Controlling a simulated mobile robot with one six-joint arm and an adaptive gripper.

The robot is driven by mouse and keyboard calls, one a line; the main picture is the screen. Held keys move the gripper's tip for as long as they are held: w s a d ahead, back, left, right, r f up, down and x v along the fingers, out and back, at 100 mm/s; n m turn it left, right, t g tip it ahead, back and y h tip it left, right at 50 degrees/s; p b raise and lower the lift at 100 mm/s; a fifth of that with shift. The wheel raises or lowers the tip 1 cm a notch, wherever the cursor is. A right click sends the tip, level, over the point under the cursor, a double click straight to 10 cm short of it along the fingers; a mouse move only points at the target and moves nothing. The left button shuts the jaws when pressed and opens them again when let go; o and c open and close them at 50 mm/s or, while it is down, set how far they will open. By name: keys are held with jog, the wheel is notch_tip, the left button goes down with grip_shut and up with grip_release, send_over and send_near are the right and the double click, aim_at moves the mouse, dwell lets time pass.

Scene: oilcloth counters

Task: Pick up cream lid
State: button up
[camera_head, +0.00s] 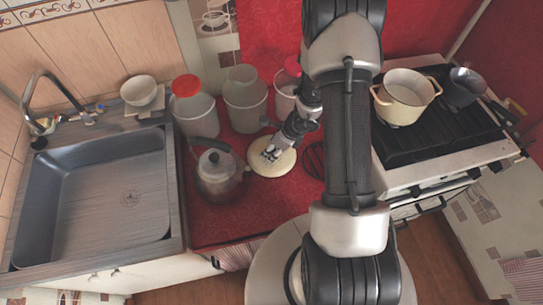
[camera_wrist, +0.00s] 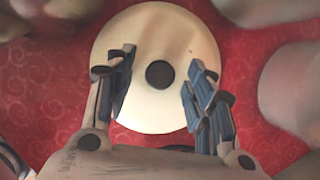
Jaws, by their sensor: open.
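The cream lid (camera_head: 268,171) lies on the red counter between the kettle and the stove. In the wrist view the lid (camera_wrist: 133,47) is a round cream disc with a dark round knob (camera_wrist: 160,74) at its middle. My gripper (camera_head: 272,152) is over the lid. In the wrist view my gripper (camera_wrist: 158,82) is open, with one finger on each side of the knob and a gap to it on both sides. Nothing is held between the fingers. I cannot tell how high the fingertips are above the lid.
A metal kettle (camera_head: 220,174) stands close left of the lid. Several jars, one with a red lid (camera_head: 186,86), stand behind it. A cream pot (camera_head: 402,100) and a dark pan (camera_head: 462,88) are on the stove. An empty sink (camera_head: 100,195) is at left.

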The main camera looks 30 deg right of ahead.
jog(key=shift+f, duration=0.1)
jog(key=shift+c, duration=0.5)
grip_shut()
